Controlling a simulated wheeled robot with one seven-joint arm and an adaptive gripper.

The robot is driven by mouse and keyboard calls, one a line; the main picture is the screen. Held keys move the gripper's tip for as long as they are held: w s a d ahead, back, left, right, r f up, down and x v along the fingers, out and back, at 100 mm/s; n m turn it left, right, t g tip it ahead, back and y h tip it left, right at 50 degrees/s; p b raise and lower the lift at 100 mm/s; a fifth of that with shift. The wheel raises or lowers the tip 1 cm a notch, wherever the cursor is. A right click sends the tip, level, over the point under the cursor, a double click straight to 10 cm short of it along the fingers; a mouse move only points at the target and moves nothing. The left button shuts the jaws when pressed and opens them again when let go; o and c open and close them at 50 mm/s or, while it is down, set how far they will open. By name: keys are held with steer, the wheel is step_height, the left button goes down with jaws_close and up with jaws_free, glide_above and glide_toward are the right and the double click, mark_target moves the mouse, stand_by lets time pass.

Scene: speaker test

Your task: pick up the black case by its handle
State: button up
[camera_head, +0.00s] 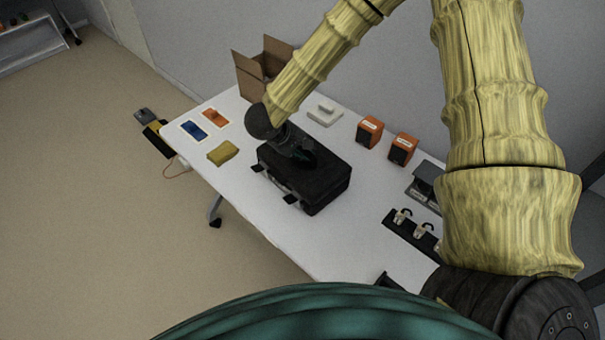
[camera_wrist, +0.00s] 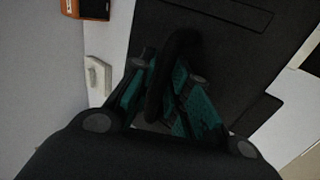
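The black case (camera_head: 322,188) lies flat on the white table (camera_head: 262,215), with its latches toward the near left side. Its dark surface also fills much of the wrist view (camera_wrist: 232,65). My gripper (camera_head: 306,160) is over the top of the case. In the wrist view, the teal-padded fingers of my gripper (camera_wrist: 164,82) are drawn close together, one on each side of the curved black handle (camera_wrist: 182,45). They look shut on the handle. The exact contact is dark and partly hidden. The case appears to rest on the table.
An open cardboard box (camera_head: 249,84) stands behind my arm. A yellow item (camera_head: 222,153), a blue card (camera_head: 194,130) and an orange card (camera_head: 215,117) lie left. Orange boxes (camera_head: 369,131) and a white item (camera_head: 325,114) stand behind the case. A dark rack (camera_head: 405,232) is right.

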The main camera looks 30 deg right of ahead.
steer(key=shift+c, duration=0.4)
jaws_close()
steer(key=shift+w+r, duration=0.1)
steer(key=shift+r, duration=0.15)
